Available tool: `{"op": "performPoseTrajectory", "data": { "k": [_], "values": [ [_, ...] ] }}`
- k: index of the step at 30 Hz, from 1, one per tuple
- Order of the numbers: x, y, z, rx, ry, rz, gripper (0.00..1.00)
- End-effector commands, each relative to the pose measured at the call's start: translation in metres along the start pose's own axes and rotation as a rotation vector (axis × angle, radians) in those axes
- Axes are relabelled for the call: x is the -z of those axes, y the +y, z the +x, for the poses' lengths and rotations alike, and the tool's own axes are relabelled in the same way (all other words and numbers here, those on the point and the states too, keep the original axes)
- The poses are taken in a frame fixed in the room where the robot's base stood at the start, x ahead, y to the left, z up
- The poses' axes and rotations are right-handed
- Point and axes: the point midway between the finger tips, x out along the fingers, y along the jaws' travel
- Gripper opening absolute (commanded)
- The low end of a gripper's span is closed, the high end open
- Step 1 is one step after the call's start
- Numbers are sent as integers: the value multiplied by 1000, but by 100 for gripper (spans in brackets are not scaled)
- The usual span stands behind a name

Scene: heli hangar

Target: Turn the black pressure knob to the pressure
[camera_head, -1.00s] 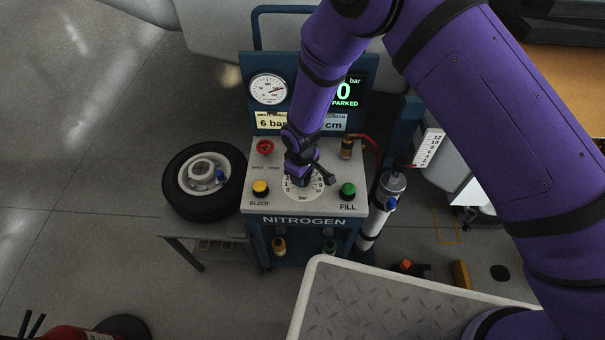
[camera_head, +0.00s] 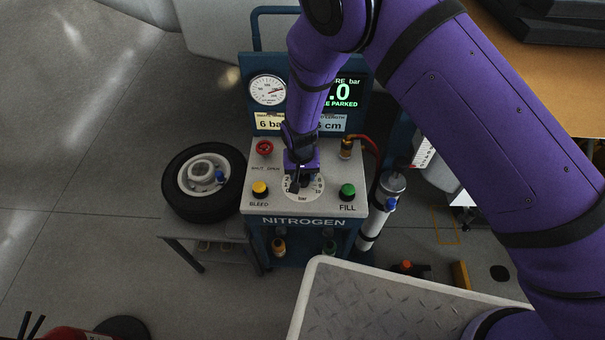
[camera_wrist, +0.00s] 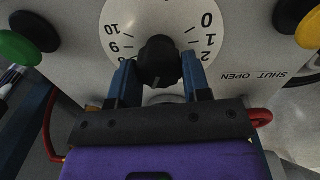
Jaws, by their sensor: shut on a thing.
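The black pressure knob (camera_wrist: 158,62) sits at the centre of a round white dial (camera_wrist: 150,20) numbered from 0 to 10, seen upside down in the wrist view. My gripper (camera_wrist: 160,66) has one blue finger on each side of the knob and is shut on it. In the head view my gripper (camera_head: 301,174) points down over the dial (camera_head: 303,193) and hides the knob. A card (camera_head: 270,122) above the panel reads 6 bar, partly cut off by my arm.
A gauge (camera_head: 268,89) and partly hidden display (camera_head: 345,92) stand behind. A wheel (camera_head: 203,180) lies left.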

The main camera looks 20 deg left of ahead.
Motion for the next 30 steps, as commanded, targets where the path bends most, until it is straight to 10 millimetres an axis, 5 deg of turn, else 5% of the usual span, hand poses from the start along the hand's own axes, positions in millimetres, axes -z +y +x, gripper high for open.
{"op": "performPoseTrajectory", "data": {
  "k": [15, 30],
  "values": [
    [0, 1, 0, 0, -17, 354, 20],
    [1, 2, 0, 0, -21, 429, 20]
  ]
}}
